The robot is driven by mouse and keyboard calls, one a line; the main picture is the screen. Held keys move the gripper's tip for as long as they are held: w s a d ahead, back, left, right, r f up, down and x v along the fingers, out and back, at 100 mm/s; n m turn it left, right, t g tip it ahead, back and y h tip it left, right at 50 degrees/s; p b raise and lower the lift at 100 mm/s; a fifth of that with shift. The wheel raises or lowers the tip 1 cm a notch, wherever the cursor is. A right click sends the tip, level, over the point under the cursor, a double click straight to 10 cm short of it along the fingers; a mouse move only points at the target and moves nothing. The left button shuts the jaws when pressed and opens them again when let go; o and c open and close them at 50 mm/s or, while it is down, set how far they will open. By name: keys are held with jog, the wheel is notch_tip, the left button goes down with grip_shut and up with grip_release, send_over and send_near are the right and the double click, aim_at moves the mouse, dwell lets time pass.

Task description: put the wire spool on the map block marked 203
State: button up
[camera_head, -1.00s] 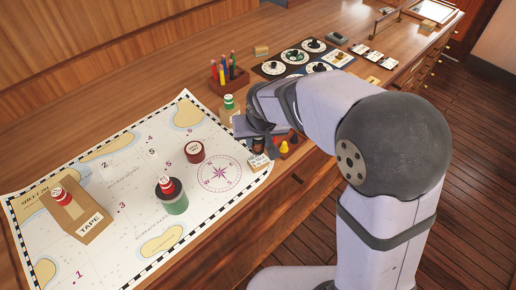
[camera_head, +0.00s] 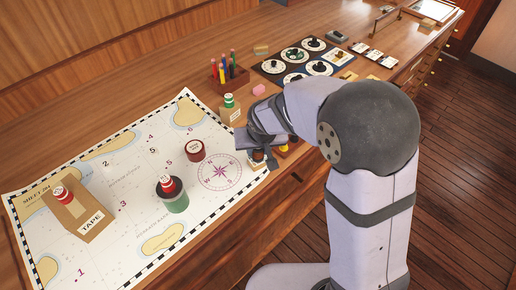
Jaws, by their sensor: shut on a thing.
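My gripper (camera_head: 257,147) is at the chart's right edge, low over the counter, shut on a small dark brown and copper thing (camera_head: 257,156), probably the wire spool. Its jaws and wrist hide most of it. A small pale labelled block (camera_head: 258,165) is directly below; I cannot tell whether the held thing touches it. I cannot read the number 203 on any block. A tan block (camera_head: 230,114) with a green-and-white spool on top stands behind and left of my gripper; its label is too small to read.
Pencils in a holder (camera_head: 230,76) and a dial panel (camera_head: 295,67) are behind my arm.

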jog(key=o, duration=1.1)
jog(key=shift+c, duration=0.2)
jog(key=shift+r+p, duration=0.2)
jog(key=shift+p, duration=0.1)
jog(key=b+v, duration=0.2)
jog(key=v, duration=0.9)
jog(key=shift+s+r, duration=0.25)
jog(key=shift+r, duration=0.1)
jog(key=s+d+f+m+g, duration=0.1)
jog(key=s+d+f+g, duration=0.3)
jog(key=s+d+f, duration=0.8)
jog(key=s+d, duration=0.3)
jog(key=s, duration=0.1)
jog(key=shift+d+f+m+h, duration=0.2)
jog(key=shift+f+m+h, duration=0.1)
jog(key=shift+m, duration=0.1)
